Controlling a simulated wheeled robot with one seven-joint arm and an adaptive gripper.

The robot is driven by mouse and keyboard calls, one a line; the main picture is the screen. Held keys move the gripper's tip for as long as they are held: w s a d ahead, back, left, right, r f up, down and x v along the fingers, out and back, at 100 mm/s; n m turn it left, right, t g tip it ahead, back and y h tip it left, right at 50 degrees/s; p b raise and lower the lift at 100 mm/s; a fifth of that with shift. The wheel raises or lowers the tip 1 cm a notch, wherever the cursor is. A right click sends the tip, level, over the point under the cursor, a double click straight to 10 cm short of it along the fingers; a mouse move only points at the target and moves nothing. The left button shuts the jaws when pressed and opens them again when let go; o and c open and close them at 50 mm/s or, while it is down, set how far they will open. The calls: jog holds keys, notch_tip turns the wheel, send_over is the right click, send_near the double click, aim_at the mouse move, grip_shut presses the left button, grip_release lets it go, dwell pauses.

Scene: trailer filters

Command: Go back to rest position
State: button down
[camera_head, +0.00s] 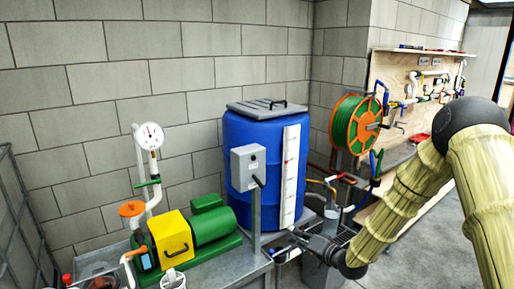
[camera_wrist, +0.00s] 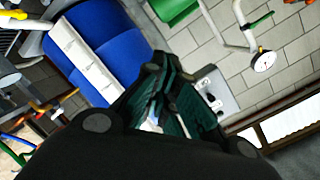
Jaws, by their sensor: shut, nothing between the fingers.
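My arm comes in from the right in the head view, covered in a beige sleeve. My gripper (camera_head: 298,235) is at its lower end, in front of the foot of the blue barrel (camera_head: 250,150) and near its white level strip (camera_head: 291,175). In the wrist view, the dark ribbed fingers of my gripper (camera_wrist: 165,85) are together, with nothing seen held. The blue barrel (camera_wrist: 108,45) and its white strip (camera_wrist: 85,60) lie beyond, to the upper left. The grey control box (camera_head: 248,167) on a post stands left of my gripper; it also shows in the wrist view (camera_wrist: 215,92).
A yellow and green pump (camera_head: 172,238) stands on a metal table at the left, with a pressure gauge (camera_head: 149,136) on a white pipe. An orange-green hose reel (camera_head: 356,125) and a wooden board with pipes (camera_head: 400,78) are behind. Floor (camera_head: 440,250) is free at the right.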

jog(key=s+d+f+g+h+p, duration=0.1)
jog(key=s+f+g+h, duration=0.4)
jog(key=s+f, duration=1.65)
jog(key=s+d+f+n+g+h, duration=0.1)
jog(key=s+d+g, duration=0.1)
jog(key=s, duration=0.8)
jog(key=s+d+f+n+g+h, duration=0.1)
jog(key=s+d+f+g+h, duration=0.1)
jog(key=s, duration=0.9)
jog(key=s+d+f+g+h, duration=0.1)
jog(key=s+d+g, duration=0.1)
jog(key=s, duration=0.9)
jog(key=shift+f+n+g+h+p, duration=0.3)
jog(key=shift+f+n+g+p, duration=0.15)
jog(key=shift+g, duration=0.35)
